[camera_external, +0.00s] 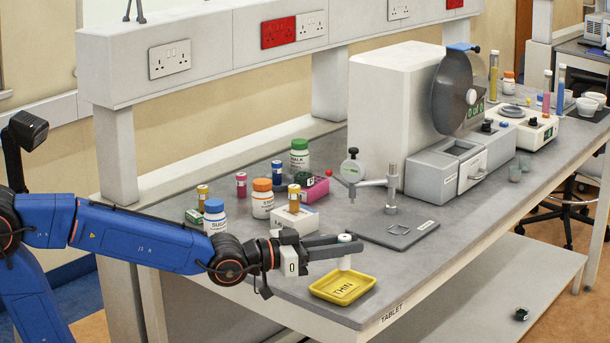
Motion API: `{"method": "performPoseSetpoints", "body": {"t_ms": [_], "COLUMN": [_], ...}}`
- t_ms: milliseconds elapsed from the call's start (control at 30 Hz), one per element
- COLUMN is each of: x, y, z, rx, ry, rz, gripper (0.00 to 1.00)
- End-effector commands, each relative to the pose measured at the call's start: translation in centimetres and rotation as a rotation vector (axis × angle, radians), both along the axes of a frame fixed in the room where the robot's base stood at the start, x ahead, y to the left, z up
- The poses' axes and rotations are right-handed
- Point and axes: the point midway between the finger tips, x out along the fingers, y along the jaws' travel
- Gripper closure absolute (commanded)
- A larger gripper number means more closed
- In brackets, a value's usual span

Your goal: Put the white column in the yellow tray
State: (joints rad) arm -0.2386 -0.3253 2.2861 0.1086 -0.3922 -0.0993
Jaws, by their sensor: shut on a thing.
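The white column (344,262) is upright between the fingers of my gripper (347,247). Its round white top shows above the fingers and its lower part below them. My gripper is shut on it. The yellow tray (318,291), marked "THIN", lies on the bench near the front edge. The column's lower end appears at the tray's back side. I cannot tell whether it touches the tray or hangs a little above it.
A grey plate (375,232) with a metal stand lies right of the tray. Behind my gripper are a white block (292,219), bottles (262,198), vials and a pink box (316,190). A large white machine (385,110) stands farther back. The bench's front edge is close to the tray.

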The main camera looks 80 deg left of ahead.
Motion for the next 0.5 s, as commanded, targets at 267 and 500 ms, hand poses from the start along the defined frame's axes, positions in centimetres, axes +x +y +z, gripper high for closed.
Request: {"method": "performPoseSetpoints", "body": {"t_ms": [267,500], "x": [0.0,0.0], "y": [0.0,0.0], "z": [-2.1,-4.9], "rx": [0.0,-0.001], "ry": [0.002,0.001], "rz": [0.0,0.0], "gripper": [1.0,1.0]}}
